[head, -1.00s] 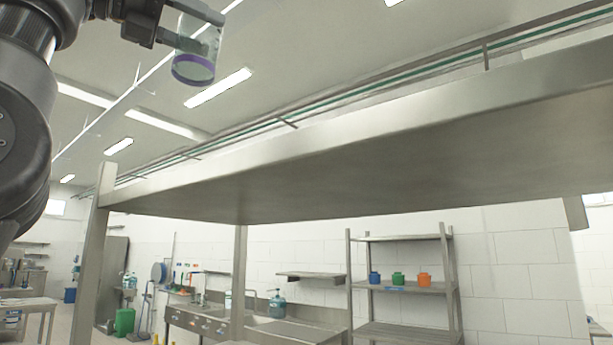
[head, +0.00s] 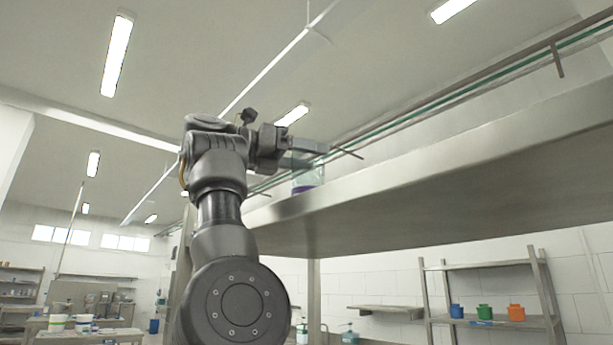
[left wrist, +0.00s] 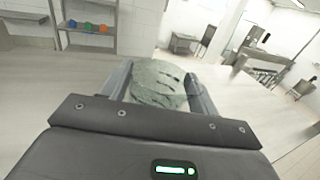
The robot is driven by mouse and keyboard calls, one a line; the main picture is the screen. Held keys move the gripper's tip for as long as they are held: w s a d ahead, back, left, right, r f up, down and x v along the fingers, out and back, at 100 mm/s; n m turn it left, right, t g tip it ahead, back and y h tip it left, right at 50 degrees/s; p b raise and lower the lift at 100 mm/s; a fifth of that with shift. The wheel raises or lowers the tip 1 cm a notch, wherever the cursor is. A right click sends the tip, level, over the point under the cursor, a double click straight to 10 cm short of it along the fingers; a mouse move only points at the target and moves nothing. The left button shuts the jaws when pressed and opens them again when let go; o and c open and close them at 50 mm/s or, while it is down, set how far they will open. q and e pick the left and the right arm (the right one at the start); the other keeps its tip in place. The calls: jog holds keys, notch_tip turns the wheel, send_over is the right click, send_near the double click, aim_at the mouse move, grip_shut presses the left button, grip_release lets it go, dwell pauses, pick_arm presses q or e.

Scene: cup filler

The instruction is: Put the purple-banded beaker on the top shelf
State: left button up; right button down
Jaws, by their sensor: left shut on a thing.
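The clear beaker (head: 308,174) with a purple band near its base is upright at the top shelf (head: 420,165). Its base meets the line of the shelf's front edge, so I cannot tell whether it touches the shelf surface. My left gripper (head: 312,149) is shut on the beaker near its upper part. In the left wrist view the beaker (left wrist: 157,84) sits between the two fingers, with the pale shelf surface (left wrist: 235,88) around it. My right gripper is not in view.
A thin rail (head: 450,96) runs above the back of the shelf. Blue, green and orange containers (head: 485,312) stand on a lower rack at the right. The shelf surface near the beaker looks clear in the left wrist view.

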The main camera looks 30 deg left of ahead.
aim_at(307, 177)
pick_arm(q)
jog(key=shift+w+f, duration=0.2)
jog(key=shift+f, duration=0.1)
jog(key=shift+w+f, duration=0.15)
jog(key=shift+f, duration=1.35)
jog(key=shift+s+f, duration=0.1)
jog(key=shift+s, duration=0.1)
jog(key=shift+f, duration=0.15)
jog(key=o, duration=1)
jog(key=shift+w, duration=0.15)
jog(key=shift+c, duration=0.2)
